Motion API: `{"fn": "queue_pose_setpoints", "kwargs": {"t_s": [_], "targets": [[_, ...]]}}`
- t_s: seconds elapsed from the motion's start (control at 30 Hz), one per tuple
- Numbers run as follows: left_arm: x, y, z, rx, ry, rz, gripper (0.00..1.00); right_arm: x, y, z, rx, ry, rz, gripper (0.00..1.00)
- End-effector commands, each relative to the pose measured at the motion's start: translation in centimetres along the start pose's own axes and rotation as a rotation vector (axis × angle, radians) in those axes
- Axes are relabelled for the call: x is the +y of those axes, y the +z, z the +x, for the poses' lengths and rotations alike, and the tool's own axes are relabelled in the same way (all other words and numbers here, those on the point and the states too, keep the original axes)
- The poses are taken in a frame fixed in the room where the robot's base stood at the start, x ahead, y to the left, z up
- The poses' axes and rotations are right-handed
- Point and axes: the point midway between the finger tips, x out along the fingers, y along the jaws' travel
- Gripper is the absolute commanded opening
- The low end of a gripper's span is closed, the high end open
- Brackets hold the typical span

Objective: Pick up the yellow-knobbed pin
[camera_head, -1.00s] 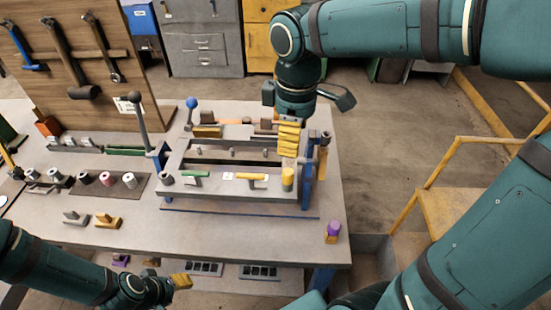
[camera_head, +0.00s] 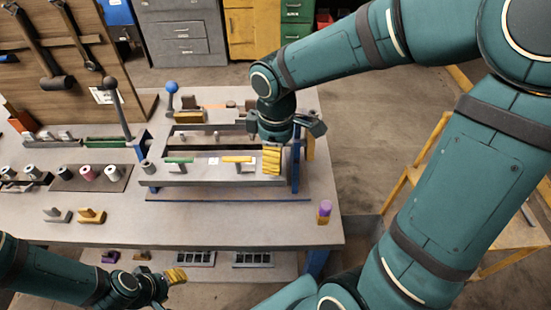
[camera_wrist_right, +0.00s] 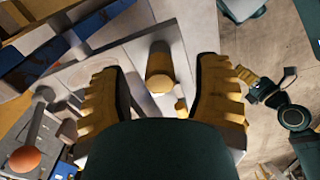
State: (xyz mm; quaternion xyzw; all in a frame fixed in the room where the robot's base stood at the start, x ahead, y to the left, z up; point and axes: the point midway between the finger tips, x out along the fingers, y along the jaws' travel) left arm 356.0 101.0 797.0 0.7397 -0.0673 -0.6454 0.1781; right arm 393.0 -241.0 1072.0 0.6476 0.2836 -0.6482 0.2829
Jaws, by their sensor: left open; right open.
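The yellow-knobbed pin shows in the right wrist view as a yellow cylinder (camera_wrist_right: 160,66) between my right gripper's ribbed yellow fingers, with a gap on either side. In the head view those fingers hide it. My right gripper (camera_head: 271,160) is open, at the right front corner of the grey fixture (camera_head: 205,180) on the workbench. Whether the fingertips are level with the knob I cannot tell. My left gripper (camera_head: 175,276) is open and empty, low in front of the bench, far from the pin.
The fixture also carries a green handle (camera_head: 179,160) and a yellow handle (camera_head: 237,159), close to my right gripper. A blue-balled lever (camera_head: 172,88) stands behind. A purple-topped piece (camera_head: 324,208) sits at the bench's right front corner. The bench front between has free room.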

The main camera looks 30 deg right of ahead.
Motion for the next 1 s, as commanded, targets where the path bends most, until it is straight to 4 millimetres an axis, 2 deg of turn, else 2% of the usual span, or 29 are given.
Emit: {"fn": "queue_pose_setpoints", "kwargs": {"t_s": [0.03,0.13,0.4,0.43,0.47,0.5,0.6,1.0], "targets": [[-0.1,0.1,0.28,-0.002,0.0,0.001,0.5,-0.01,0.06,0.82,-0.001,-0.001,0.001,0.64],[-0.15,0.18,0.4,-0.004,0.0,0.001,0.5,-0.04,0.07,1.58,-0.001,-0.001,0.0,0.64],[-0.13,0.19,0.36,-0.004,0.0,0.001,0.5,-0.01,0.03,1.68,0.001,0.0,0.0,0.64],[-0.13,0.19,0.36,-0.004,0.0,0.001,0.5,-0.01,0.03,1.68,0.001,0.0,0.0,0.58],[-0.13,0.19,0.36,-0.004,0.0,0.001,0.5,-0.01,0.03,1.68,0.001,0.0,0.0,0.48],[-0.13,0.18,0.36,-0.004,0.0,0.001,0.5,-0.01,0.03,1.67,0.001,0.0,0.0,0.34],[-0.13,0.18,0.36,-0.004,0.0,0.001,0.5,-0.01,0.03,1.67,0.001,0.0,0.0,0.0],[-0.12,0.15,0.32,-0.003,0.0,0.001,0.5,-0.01,0.03,1.5,0.001,0.0,0.0,0.0]]}}
